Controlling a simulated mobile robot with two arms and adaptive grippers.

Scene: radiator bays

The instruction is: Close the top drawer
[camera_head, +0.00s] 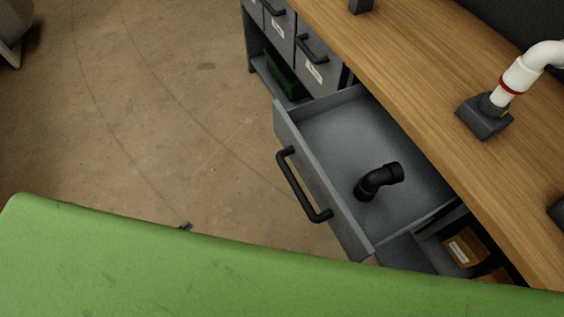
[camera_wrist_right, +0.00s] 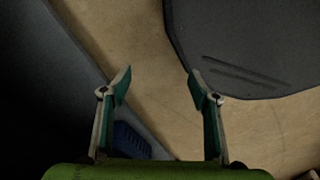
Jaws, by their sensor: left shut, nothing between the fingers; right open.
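The grey top drawer (camera_head: 335,185) is pulled out from under the wooden worktop, with its black bar handle (camera_head: 303,187) on the front panel. A black pipe elbow (camera_head: 378,181) lies inside the drawer. Only a small dark tip of my left gripper (camera_head: 186,226) shows in the head view, past the edge of my green body; it is shut and empty, to the left of the drawer handle and apart from it. My right gripper (camera_wrist_right: 158,78) is open with nothing between its fingers in the right wrist view. The drawer cannot be made out there.
The wooden worktop (camera_head: 400,75) carries a white pipe with a red ring (camera_head: 513,82) in a dark block. Other closed drawers (camera_head: 312,62) and a green crate (camera_head: 282,75) are beyond the open drawer. Brown boxes (camera_head: 464,250) sit below.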

